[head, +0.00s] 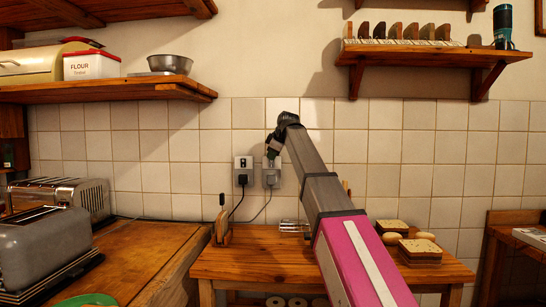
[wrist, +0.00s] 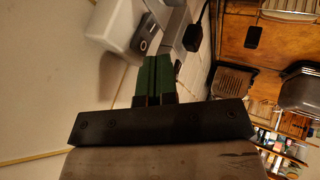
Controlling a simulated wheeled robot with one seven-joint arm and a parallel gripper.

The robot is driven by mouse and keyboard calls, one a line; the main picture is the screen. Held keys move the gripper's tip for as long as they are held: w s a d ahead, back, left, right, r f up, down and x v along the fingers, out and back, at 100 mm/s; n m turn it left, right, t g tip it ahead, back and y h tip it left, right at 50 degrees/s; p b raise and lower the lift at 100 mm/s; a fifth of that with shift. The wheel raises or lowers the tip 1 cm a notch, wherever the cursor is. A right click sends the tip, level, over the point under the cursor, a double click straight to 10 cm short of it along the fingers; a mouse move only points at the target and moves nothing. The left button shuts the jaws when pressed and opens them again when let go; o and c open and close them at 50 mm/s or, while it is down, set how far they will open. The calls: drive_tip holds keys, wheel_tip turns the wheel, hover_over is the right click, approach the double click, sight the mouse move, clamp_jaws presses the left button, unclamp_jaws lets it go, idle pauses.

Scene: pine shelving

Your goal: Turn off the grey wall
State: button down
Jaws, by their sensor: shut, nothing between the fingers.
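Two wall sockets are mounted side by side on the tiled wall in the head view, a left one (head: 243,163) and a grey right one (head: 271,182). Each has a dark plug and a cable hanging down. My gripper (head: 272,153) is at the upper part of the right socket and partly hides it. In the wrist view, the green fingers of my gripper (wrist: 157,72) are together, with nothing between them. Their tips are close to a pale socket box (wrist: 112,22) with a dark rocker switch (wrist: 147,38). I cannot tell whether they touch it or which way the rocker is set.
A wooden table (head: 255,262) below the sockets holds bread slices (head: 420,250) and other small items. Toasters (head: 45,245) stand on the left counter. Shelves (head: 110,90) hang at upper left and right. The tiles around the sockets are clear.

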drive_tip(key=v, duration=1.1)
drive_tip(key=shift+r, duration=0.2)
drive_tip(key=shift+a, duration=0.15)
